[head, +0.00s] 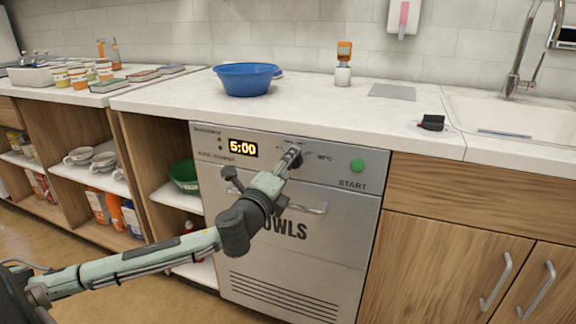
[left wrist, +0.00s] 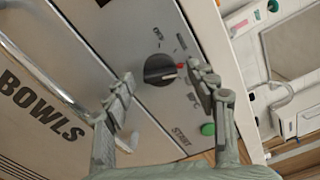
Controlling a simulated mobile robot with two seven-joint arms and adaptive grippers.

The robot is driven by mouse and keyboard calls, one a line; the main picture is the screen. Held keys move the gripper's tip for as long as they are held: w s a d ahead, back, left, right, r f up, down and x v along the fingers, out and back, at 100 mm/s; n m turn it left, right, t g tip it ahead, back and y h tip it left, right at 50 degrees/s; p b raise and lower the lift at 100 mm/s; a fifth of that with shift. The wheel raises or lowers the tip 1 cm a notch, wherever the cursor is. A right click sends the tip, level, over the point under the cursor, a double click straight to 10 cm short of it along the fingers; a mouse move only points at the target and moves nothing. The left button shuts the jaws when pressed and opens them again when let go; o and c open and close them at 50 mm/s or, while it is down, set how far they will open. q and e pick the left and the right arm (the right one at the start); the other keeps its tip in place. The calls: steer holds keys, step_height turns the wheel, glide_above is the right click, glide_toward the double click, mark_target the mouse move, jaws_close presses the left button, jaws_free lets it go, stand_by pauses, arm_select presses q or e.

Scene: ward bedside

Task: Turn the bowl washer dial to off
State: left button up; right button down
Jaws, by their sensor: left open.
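In the head view my left gripper (head: 291,160) largely hides the dial.
The washer's bar handle (head: 312,208) runs just below the dial. On the counter (head: 320,108) stand a blue bowl (head: 245,79), a small orange-topped bottle (head: 343,65) and a black object (head: 432,122) by the sink (head: 520,115). Open shelves are at left.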

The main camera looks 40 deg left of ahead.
arm_select(q)
steer(key=shift+w, duration=0.25)
arm_select(e)
steer(key=shift+w, duration=0.1)
arm_select(q)
steer(key=c, duration=1.2)
steer(key=shift+o, duration=0.2)
steer(key=shift+n, duration=0.3)
steer(key=shift+n+p, duration=2.85)
steer(key=shift+n, duration=5.05)
arm_select(e)
step_height(320, 180, down, 14)
steer(key=s, duration=0.1)
steer(key=shift+s+g+y, duration=0.15)
steer(key=shift+g+y, duration=0.15)
steer(key=shift+g, duration=0.1)
